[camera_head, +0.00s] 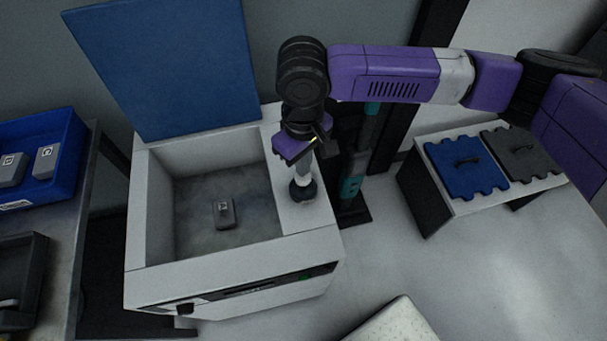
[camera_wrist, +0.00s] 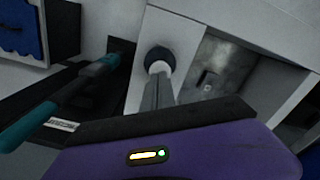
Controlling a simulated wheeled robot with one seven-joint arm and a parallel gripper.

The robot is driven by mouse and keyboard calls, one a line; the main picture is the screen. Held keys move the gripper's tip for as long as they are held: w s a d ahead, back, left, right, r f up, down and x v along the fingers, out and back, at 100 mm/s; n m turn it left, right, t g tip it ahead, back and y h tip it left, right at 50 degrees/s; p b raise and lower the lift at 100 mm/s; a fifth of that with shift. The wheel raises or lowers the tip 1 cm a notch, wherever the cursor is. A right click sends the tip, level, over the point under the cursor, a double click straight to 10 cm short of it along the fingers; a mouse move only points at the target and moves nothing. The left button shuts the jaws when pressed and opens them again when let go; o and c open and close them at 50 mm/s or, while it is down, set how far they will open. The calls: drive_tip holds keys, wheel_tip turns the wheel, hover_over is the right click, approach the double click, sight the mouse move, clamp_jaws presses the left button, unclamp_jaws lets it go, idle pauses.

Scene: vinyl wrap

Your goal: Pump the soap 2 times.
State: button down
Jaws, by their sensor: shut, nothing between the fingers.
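The soap pump looks like a dark round piece (camera_head: 303,191) on the right rim of a white open-topped box (camera_head: 300,215). In the wrist view the dark round piece (camera_wrist: 158,56) shows just beyond my fingers. My gripper (camera_head: 304,178) points down over it with its grey fingers together and nothing between them. In the wrist view my fingertips (camera_wrist: 158,72) overlap a pale part at the round piece. I cannot tell whether they touch it. My fingers hide part of the pump.
A small grey block (camera_head: 225,213) lies in the box's basin. A blue lid (camera_head: 165,65) stands raised behind it. A blue bin (camera_head: 70,150) holds grey blocks at left. Blue and grey puzzle-edged panels (camera_head: 466,168) lie on a stand at right. A teal-and-black post (camera_head: 352,187) stands close right of my gripper.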

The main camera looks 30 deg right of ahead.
drive_tip(key=shift+f, duration=0.2)
drive_tip(key=shift+f+b, duration=0.3)
drive_tip(key=shift+f, duration=0.05)
drive_tip(key=shift+f+b, duration=0.35)
drive_tip(key=shift+f, duration=0.4)
drive_tip(key=shift+r, duration=0.15)
drive_tip(key=shift+r+p, duration=1.4)
drive_tip(key=shift+p, duration=0.4)
drive_tip(key=shift+f, duration=0.2)
drive_tip(key=shift+f+b, duration=0.4)
drive_tip(key=shift+f, duration=0.3)
